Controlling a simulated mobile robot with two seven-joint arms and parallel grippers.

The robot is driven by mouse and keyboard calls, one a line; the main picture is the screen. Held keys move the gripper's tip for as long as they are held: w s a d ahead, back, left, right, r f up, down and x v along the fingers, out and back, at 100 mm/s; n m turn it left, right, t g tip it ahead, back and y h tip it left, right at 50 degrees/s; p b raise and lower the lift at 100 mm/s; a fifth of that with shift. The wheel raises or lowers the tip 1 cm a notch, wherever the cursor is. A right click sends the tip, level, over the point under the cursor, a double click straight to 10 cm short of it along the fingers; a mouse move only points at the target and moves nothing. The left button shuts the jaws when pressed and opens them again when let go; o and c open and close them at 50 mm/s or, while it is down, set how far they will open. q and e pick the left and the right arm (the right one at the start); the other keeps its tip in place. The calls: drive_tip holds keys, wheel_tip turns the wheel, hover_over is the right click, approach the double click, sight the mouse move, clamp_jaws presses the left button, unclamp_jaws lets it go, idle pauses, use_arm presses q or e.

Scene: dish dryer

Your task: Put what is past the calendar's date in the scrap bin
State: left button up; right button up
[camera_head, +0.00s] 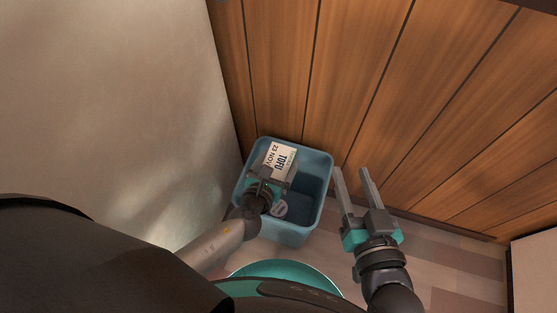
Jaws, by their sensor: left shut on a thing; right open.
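The scrap bin (316,171) is a blue open-topped box on the floor against the wood panelling. My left gripper (270,176) is over the left part of the bin, shut on a white pack labelled "TOFU 23 NOV" (277,158). The pack is at the bin's opening; I cannot tell how deep it is. A small round pale item (280,208) lies inside the bin, partly hidden by the gripper. My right gripper (356,180) is open and empty, to the right of the bin. The calendar is not in view.
A wood-panelled front (350,80) rises behind the bin. A pale wall (110,110) is close on the left. The floor (440,255) is clear to the right, with a pale panel edge (535,270) at the lower right.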

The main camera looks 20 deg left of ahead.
use_arm(q)
drive_tip(key=shift+f+b, duration=0.4)
drive_tip(key=shift+f, duration=0.05)
use_arm(e)
drive_tip(key=shift+s+a+r+m+t+y, duration=0.4)
drive_tip(key=shift+r+t, duration=0.2)
drive_tip(key=shift+t, duration=0.3)
use_arm(q)
drive_tip(key=o, duration=1.4)
drive_tip(key=shift+f, duration=0.1)
